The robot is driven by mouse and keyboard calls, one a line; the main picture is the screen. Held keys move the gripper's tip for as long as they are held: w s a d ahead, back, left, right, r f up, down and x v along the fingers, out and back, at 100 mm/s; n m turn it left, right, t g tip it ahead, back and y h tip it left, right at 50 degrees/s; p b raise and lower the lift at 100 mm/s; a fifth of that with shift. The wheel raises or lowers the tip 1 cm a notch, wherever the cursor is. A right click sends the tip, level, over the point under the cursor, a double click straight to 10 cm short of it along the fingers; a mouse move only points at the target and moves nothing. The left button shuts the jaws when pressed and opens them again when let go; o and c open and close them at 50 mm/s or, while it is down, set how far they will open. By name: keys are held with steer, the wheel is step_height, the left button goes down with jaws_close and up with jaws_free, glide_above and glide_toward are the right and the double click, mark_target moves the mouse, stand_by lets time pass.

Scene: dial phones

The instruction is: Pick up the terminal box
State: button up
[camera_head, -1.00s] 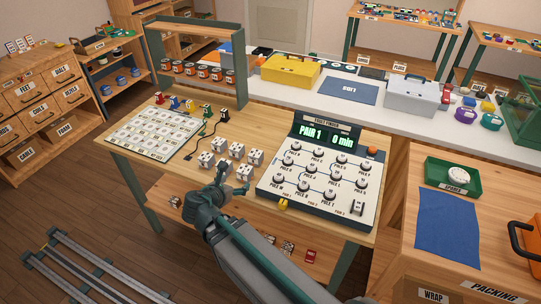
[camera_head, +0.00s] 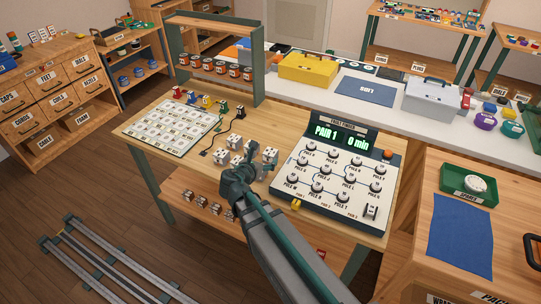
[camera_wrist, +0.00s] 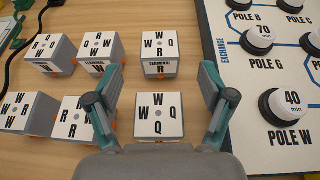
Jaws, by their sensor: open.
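Several terminal boxes, small grey cubes with white lettered tops, stand on the wooden table. My gripper (camera_wrist: 160,78) is open in the wrist view, one finger on each side of the nearest right box (camera_wrist: 158,116), whose top reads W, W, Q, Q. I see no contact between fingers and box. Its lower part is hidden by my gripper. Another box (camera_wrist: 160,52), marked "TERMINAL", stands just beyond the fingertips. More boxes (camera_wrist: 98,50) stand to the left, one (camera_wrist: 72,120) close beside the left finger. In the head view my gripper (camera_head: 262,154) is at the right end of the box group.
The fault finder panel (camera_head: 335,180) with round pole knobs lies close right of my gripper. A lettered card (camera_head: 173,126) and small coloured pieces (camera_head: 207,102) lie to the left. A dark cable (camera_head: 224,132) runs behind the boxes. More cubes (camera_head: 200,200) sit on the lower shelf.

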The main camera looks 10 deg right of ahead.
mark_target(268, 155)
steer(key=x, duration=0.3)
steer(key=shift+w+f+p, duration=0.1)
steer(key=shift+p, duration=0.2)
steer(key=c, duration=1.3)
steer(key=shift+r+b, duration=0.3)
steer(key=shift+r, duration=0.6)
steer(key=s+a+r, duration=0.1)
steer(key=r, duration=0.1)
steer(key=s+a+r, duration=0.1)
steer(key=s+r, duration=0.1)
steer(key=r, duration=0.1)
steer(key=s+a+r+b, duration=0.1)
steer(key=r, duration=0.1)
steer(key=shift+s+r, duration=0.25)
steer(key=shift+s, duration=0.05)
steer(key=b+v, duration=0.4)
steer(key=b, duration=0.2)
steer(key=shift+s+a+f, duration=0.1)
steer(key=shift+s+a, duration=0.1)
steer(key=shift+s, duration=0.05)
